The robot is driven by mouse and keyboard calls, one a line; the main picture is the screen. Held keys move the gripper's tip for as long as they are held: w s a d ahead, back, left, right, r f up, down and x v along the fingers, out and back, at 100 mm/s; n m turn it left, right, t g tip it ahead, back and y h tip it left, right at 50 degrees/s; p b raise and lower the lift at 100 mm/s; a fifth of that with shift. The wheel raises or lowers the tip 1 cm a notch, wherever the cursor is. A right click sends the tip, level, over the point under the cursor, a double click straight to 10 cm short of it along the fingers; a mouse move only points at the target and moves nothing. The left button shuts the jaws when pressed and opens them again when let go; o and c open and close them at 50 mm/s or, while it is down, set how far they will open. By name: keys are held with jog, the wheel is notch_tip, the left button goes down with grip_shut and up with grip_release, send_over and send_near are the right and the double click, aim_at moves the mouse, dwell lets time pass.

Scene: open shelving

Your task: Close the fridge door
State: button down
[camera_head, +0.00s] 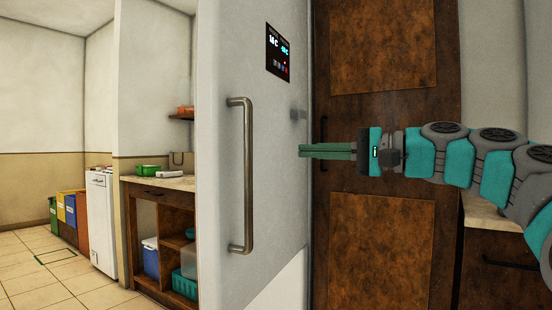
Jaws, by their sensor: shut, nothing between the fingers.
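The fridge door (270,170) is a tall pale grey panel left of the centre, with a long vertical metal handle (241,175) near its left side and a small dark display (278,54) higher up. Its outer face is turned towards me at a slant. How far it stands from the fridge body cannot be told, and the fridge interior is not visible. My gripper (302,151) reaches in from the right with its green fingers together and empty. The fingertips overlap the panel's right edge in the picture, right of the handle; contact cannot be told.
A tall brown wooden cupboard (375,240) stands behind my gripper. A counter with a dark drawer (500,265) is at the lower right. On the left are a wooden shelf unit (160,196), a white appliance (101,225) and coloured bins (71,218). Tiled floor (50,280) is clear there.

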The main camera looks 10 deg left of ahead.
send_near(235, 150)
jog(key=x, duration=0.5)
jog(key=shift+w+a+f, duration=0.1)
jog(key=shift+a+f, duration=0.05)
jog(key=shift+a, duration=0.1)
jog(key=shift+w+a, duration=0.1)
jog(key=shift+a, duration=0.6)
